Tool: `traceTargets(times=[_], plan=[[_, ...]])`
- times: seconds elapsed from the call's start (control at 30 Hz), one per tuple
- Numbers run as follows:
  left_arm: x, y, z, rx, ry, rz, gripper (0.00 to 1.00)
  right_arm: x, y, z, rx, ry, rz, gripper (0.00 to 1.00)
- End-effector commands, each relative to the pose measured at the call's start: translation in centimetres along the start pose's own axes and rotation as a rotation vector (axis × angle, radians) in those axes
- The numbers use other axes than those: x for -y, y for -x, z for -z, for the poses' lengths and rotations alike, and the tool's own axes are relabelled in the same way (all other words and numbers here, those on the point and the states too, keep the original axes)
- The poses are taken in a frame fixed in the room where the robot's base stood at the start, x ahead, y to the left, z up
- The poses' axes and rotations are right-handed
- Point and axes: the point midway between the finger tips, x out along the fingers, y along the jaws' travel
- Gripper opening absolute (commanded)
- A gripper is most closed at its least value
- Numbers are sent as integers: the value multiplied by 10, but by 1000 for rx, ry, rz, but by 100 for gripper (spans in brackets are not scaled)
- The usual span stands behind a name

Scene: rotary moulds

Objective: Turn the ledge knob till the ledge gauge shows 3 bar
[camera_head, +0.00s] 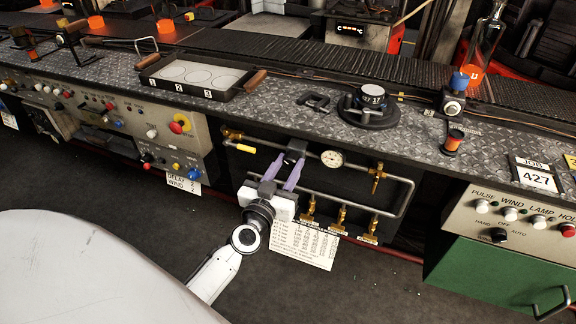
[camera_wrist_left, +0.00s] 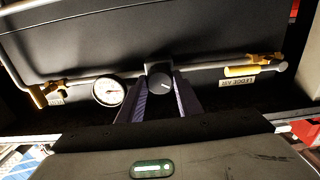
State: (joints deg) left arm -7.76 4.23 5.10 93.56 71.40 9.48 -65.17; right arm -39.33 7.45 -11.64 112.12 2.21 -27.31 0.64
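The ledge knob is a black round knob with a white pointer line, seen between the fingertips in the left wrist view (camera_wrist_left: 160,82). In the head view, my left gripper (camera_head: 290,160) has purple fingers reaching up to the black knob block (camera_head: 297,145) on the front panel. Its fingers stand on either side of the knob, close to it; I cannot tell whether they touch it. The ledge gauge (camera_head: 333,158) is a white dial right of the knob; it also shows in the wrist view (camera_wrist_left: 109,92). Its reading is too small to make out. My right gripper is not in view.
Pipes with several brass valves (camera_head: 341,217) run around the knob, and a printed chart (camera_head: 304,244) hangs below. Above is a metal ledge with a tray (camera_head: 200,76) and a black dial (camera_head: 368,104). A green cabinet (camera_head: 490,275) stands to the right.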

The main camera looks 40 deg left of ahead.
Motion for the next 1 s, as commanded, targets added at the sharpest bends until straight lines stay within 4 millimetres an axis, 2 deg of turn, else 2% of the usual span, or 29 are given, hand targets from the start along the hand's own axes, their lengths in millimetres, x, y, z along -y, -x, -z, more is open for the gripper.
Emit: traceTargets(times=[0.03, 0.1, 0.13, 0.37, 0.57, 1.0], plan=[[0, 0, 0, 0, 0, 0, 22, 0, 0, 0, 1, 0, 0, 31], [0, 0, 0, 0, 0, 0, 10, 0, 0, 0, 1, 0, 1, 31], [0, 0, 0, 0, 0, 0, 10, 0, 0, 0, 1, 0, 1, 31], [0, 0, 0, 0, 21, 0, 10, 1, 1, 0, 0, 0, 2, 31], [0, 0, 1, 0, 106, 0, 10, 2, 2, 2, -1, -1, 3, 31], [0, 0, 0, 1, 486, -1, 10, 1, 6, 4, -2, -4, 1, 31]])
